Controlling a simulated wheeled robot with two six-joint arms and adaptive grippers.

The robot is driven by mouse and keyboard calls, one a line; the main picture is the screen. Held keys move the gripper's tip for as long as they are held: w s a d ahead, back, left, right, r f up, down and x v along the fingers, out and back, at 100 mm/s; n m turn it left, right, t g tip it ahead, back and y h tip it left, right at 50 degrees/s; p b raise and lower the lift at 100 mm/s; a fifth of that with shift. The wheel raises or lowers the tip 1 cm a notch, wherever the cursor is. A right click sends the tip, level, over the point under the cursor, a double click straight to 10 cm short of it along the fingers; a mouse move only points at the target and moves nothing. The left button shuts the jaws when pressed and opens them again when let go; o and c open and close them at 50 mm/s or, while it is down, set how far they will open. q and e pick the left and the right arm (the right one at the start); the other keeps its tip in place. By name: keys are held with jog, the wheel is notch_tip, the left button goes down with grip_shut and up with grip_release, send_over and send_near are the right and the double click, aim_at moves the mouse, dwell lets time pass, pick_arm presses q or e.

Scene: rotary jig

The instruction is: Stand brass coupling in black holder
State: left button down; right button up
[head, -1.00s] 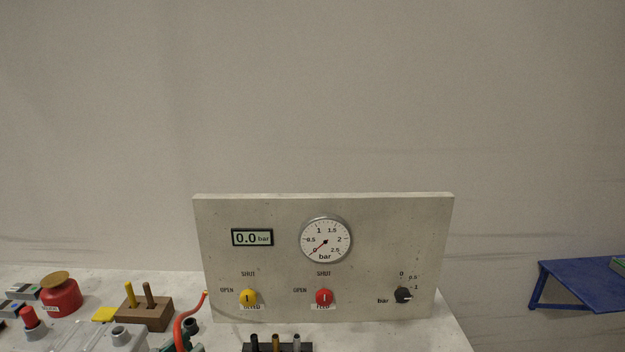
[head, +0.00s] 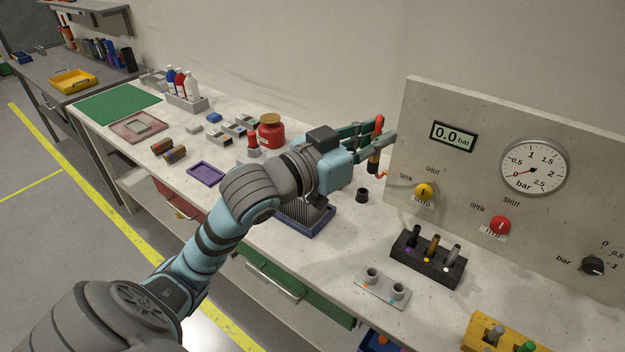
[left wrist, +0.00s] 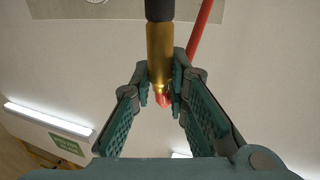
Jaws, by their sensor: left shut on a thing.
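My left gripper (head: 378,139) is shut on a brass coupling (head: 375,157), held upright at the left edge of the gauge panel. In the left wrist view, the brass coupling (left wrist: 160,52) sits between the fingertips (left wrist: 165,86), with a black part at one end and red at the other. A small black cup (head: 362,195) stands on the bench just below. A black block (head: 428,265) in front of the panel holds a black, a brass-coloured and a grey peg. I cannot tell which of these two is the black holder. My right gripper is not in view.
The gauge panel (head: 465,205) rises close right of my gripper. A red hose (left wrist: 199,30) runs beside the coupling. A grey two-socket block (head: 383,290) and a yellow block (head: 485,335) stand in front. A red jar (head: 271,132) and a purple tray (head: 206,173) are left.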

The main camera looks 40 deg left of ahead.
pick_arm(q)
jog(key=w+a+r+n+y, duration=0.6)
jog(key=w+a+r+y, duration=0.2)
jog(key=w+a+y, duration=0.15)
jog(key=a+f+n+g+y, duration=0.4)
jog(key=a+f+n+y, duration=0.2)
jog(key=a, duration=0.4)
jog(key=shift+s+a+f+g+y, duration=0.25)
jog(key=shift+a+f+g+y, duration=0.15)
jog(key=shift+y, duration=0.85)
jog(key=shift+d, duration=0.1)
